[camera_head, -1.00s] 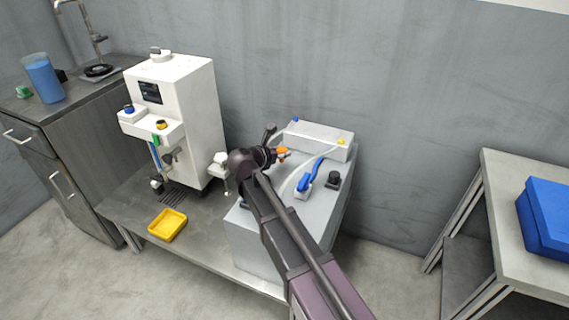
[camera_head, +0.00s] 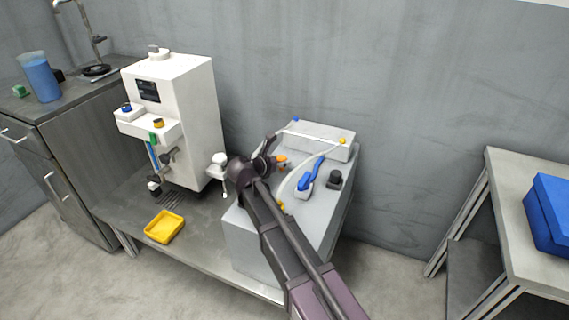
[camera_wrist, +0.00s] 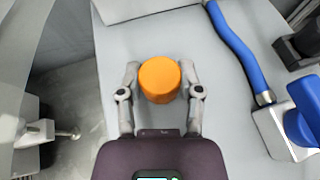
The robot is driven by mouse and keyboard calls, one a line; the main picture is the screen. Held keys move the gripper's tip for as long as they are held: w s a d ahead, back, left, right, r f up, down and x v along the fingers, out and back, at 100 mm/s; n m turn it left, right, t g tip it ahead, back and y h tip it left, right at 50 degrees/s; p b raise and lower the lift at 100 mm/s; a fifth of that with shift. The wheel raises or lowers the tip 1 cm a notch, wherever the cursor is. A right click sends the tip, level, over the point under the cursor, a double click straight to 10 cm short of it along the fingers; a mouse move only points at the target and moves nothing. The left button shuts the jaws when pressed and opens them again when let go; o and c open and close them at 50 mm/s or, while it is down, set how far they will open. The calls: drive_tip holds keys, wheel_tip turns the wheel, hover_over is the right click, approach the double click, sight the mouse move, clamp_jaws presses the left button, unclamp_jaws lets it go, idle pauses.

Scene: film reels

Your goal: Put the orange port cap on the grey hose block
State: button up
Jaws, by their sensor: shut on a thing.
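The orange port cap (camera_wrist: 160,80) is between the two fingers of my gripper (camera_wrist: 159,90) in the wrist view, and the gripper is shut on it. In the head view the orange cap (camera_head: 281,161) shows just right of my dark wrist, above the pale grey machine top. A long light-grey block (camera_head: 318,143) with a blue spot and a yellow spot lies along the machine's back. I cannot tell surely whether this is the hose block. A small pale block with a blue handle (camera_wrist: 300,127) and a blue hose (camera_wrist: 237,48) are right of the cap.
A black knob (camera_head: 335,179) stands right of the blue hose. A white dispenser (camera_head: 182,110) stands left of the machine. A yellow tray (camera_head: 164,226) lies on the bench. A blue box (camera_head: 552,215) sits on the right table.

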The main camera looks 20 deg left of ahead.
drive_tip(key=shift+f, duration=0.2)
drive_tip(key=o, duration=0.9)
drive_tip(key=shift+r, duration=0.15)
drive_tip(key=shift+r, duration=0.15)
drive_tip(key=p+v, duration=0.4)
drive_tip(key=v, duration=0.6)
drive_tip(key=shift+s+a+r, duration=0.1)
drive_tip(key=shift+s, duration=0.15)
drive_tip(key=shift+s+a+r+p, duration=0.2)
drive_tip(key=shift+s+a+p, duration=0.1)
drive_tip(key=shift+s, duration=0.35)
